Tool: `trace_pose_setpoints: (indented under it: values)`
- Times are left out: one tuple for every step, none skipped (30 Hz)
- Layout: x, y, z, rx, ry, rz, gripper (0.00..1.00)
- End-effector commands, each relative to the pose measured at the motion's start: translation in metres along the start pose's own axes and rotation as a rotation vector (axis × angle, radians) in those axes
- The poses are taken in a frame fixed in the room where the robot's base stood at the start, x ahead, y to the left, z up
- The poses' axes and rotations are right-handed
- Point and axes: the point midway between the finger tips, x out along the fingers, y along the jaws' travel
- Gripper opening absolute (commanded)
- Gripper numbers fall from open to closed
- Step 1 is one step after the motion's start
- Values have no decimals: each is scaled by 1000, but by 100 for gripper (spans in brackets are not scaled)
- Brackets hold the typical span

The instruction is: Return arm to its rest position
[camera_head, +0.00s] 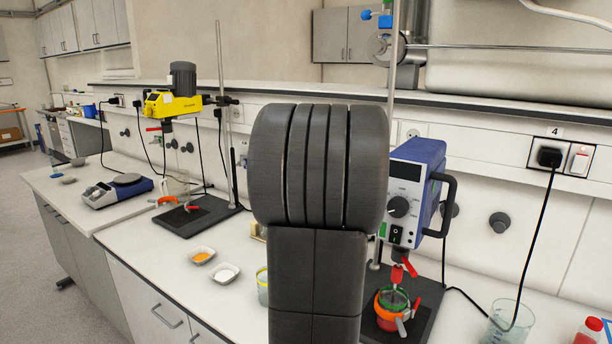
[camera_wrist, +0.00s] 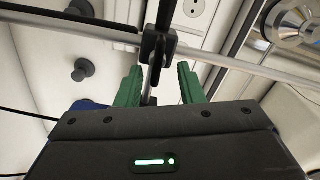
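My gripper (camera_wrist: 160,82) shows in the wrist view with its two green fingers apart. No object appears held between them. A dark clamp and a thin rod of a lab stand (camera_wrist: 158,46) show beyond and between the fingertips; I cannot tell how near they are. In the head view my grey arm stands upright in the middle of the picture, in front of the bench. The gripper itself cannot be made out in that view, and the arm hides part of the bench and wall behind it.
The white bench (camera_head: 135,240) carries a yellow stirrer (camera_head: 172,104), a scale (camera_head: 117,190), and two small dishes (camera_head: 224,273) left of my arm. On the right are a blue stirrer unit (camera_head: 408,190), a red-clamped vessel (camera_head: 392,305), a glass beaker (camera_head: 510,325) and a bottle (camera_head: 588,333).

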Motion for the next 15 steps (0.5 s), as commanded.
trace_pose_setpoints:
  values:
    - [0, -3, 0, -50, -1, 1, 35]
    - [0, -4, 0, -81, -1, 1, 35]
    - [0, -4, 0, -123, -1, 1, 35]
    - [0, -4, 0, -155, -1, 2, 35]
    - [0, -4, 0, -187, -1, 2, 35]
    - [0, -5, 0, -228, -1, 2, 35]
    - [0, -5, 0, -257, -1, 2, 35]
    - [0, -5, 1, -284, -1, 2, 35]
    - [0, -6, 1, -320, -1, 2, 35]
    - [0, -6, 1, -345, -2, 1, 35]
    - [0, -6, 1, -368, -2, 1, 35]
    - [0, -6, 1, -396, -2, 1, 35]
    - [0, -6, 1, -416, -1, 0, 35]
    - [0, -6, 2, -432, -1, 0, 35]
    - [0, -6, 2, -452, -1, 0, 35]
